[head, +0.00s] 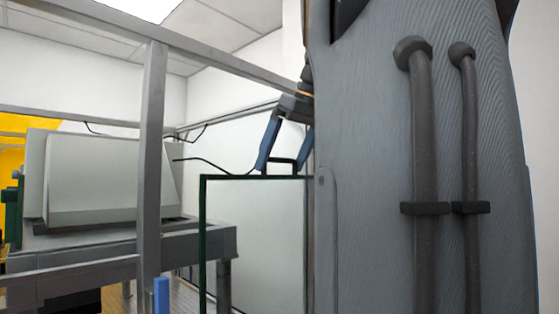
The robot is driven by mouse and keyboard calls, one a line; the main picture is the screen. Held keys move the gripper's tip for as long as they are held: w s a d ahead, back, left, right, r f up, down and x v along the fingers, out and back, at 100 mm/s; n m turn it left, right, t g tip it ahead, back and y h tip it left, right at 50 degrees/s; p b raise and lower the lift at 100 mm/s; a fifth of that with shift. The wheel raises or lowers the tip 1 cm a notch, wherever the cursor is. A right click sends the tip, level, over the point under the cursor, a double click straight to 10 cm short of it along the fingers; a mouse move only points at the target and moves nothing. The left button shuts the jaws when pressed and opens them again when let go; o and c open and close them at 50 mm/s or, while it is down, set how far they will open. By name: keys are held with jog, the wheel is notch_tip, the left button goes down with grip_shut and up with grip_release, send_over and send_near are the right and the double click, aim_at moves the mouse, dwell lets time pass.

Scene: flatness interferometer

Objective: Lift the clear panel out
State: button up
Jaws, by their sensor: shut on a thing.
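The clear panel (254,240) stands upright in a dark green frame, with a black handle (283,160) on its top edge. Its lower part is cut off by the bottom of the picture. My gripper (281,165) comes down from above with its two blue fingers on either side of the handle, shut on it. The exact contact at the fingertips is small and partly hidden. I cannot tell whether the panel is raised or still seated.
A grey metal frame with an upright post (152,170) and a top rail (225,66) stands in front and to the left. Behind it, a pale boxy housing (100,180) sits on a grey bench (185,243). A large grey body fills the right side and blocks the view.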

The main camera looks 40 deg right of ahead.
jog(key=shift+s+d+r+p, duration=0.1)
jog(key=shift+s+r+p, duration=0.1)
jog(key=shift+s, duration=0.75)
jog(key=shift+s+d+r+p, duration=0.1)
jog(key=shift+s+r, duration=0.05)
jog(key=shift+s, duration=0.85)
jog(key=shift+s+d+r+p, duration=0.1)
jog(key=shift+s+r+p, duration=0.1)
jog(key=shift+s, duration=0.75)
jog(key=shift+a, duration=0.1)
